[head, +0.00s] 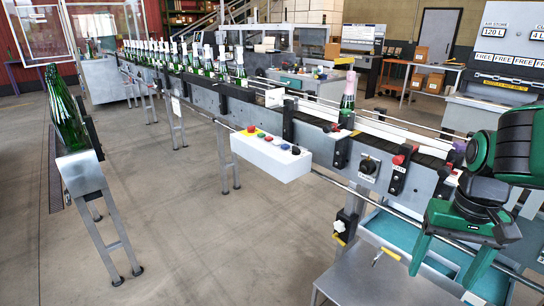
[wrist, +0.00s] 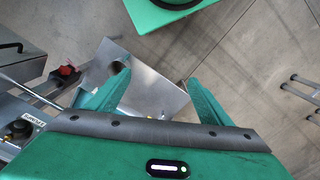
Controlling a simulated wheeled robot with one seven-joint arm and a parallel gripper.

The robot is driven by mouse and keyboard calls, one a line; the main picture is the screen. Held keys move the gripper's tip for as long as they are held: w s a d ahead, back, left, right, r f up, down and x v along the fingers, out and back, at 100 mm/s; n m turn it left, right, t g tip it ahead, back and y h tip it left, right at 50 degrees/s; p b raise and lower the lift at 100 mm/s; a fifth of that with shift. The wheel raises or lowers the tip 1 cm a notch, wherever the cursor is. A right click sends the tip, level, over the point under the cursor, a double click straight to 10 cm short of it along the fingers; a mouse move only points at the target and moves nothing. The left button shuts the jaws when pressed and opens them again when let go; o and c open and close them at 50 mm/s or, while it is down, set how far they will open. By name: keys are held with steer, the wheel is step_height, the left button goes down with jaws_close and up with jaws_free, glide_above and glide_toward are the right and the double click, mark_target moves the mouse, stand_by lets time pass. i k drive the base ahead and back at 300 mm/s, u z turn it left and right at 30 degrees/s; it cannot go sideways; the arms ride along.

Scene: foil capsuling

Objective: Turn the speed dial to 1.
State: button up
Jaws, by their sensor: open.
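The speed dial appears to be the black round knob on a pale plate (head: 368,166) on the conveyor's front side, right of the white button box. Its pointer setting is too small to read. My gripper (head: 443,277) is at the lower right of the head view, fingers pointing down, open and empty. It is apart from the dial, to its right and lower in the picture. In the wrist view my gripper (wrist: 158,78) has both fingers spread with nothing between them. A black knob with a label (wrist: 20,128) shows at the left edge there; I cannot tell if it is the dial.
The conveyor (head: 205,95) carries several green bottles. A single pink-topped bottle (head: 348,98) stands near the dial. A white button box (head: 270,157) and a red-knobbed bracket (head: 398,168) flank it. A metal table (head: 370,280) and teal-lined tray (head: 385,230) lie below.

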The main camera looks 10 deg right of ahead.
mark_target(296, 151)
steer(key=u, duration=0.2)
steer(key=i, duration=0.9)
steer(key=u, duration=0.1)
